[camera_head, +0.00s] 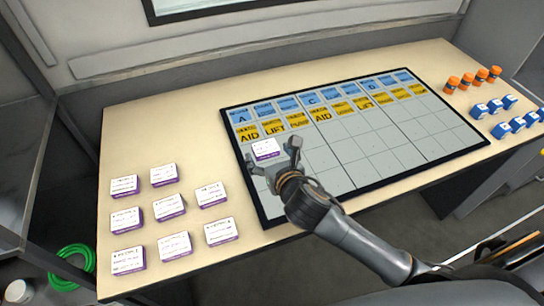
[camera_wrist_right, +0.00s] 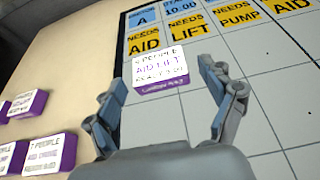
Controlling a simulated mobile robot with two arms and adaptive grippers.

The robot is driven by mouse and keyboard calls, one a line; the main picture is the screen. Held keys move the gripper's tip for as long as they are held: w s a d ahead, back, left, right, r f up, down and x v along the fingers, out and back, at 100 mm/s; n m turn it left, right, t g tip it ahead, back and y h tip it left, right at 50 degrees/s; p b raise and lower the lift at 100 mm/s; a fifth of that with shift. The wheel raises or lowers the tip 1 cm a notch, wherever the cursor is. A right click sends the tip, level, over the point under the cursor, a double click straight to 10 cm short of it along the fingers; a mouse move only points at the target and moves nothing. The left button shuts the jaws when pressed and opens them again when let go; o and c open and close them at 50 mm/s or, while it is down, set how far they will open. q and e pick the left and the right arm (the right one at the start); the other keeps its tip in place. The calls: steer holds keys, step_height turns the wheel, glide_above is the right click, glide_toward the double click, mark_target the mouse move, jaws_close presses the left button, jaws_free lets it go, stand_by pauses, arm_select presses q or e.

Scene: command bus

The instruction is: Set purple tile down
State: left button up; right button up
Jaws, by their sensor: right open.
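A purple tile (camera_head: 265,149) with a white printed top lies at the board (camera_head: 345,160), below the yellow AID and LIFT cards near its left side. In the right wrist view the tile (camera_wrist_right: 160,68) reads AID LIFT, and its purple side faces me. My right gripper (camera_head: 273,153) is open, with one finger on each side of the tile. In the wrist view, gaps show between the tile and both fingers. Whether the tile rests fully flat on the board is hard to tell. My left gripper is not in view.
Several other purple tiles (camera_head: 169,207) stand on the bare tabletop left of the board. Orange cylinders (camera_head: 467,79) and blue blocks (camera_head: 495,105) stand at the right end. Blue and yellow cards (camera_head: 274,126) fill the board's top rows; many lower cells are empty.

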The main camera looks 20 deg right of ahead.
steer(key=v, duration=1.2)
steer(key=shift+s+r+p, duration=0.1)
steer(key=shift+p, duration=0.25)
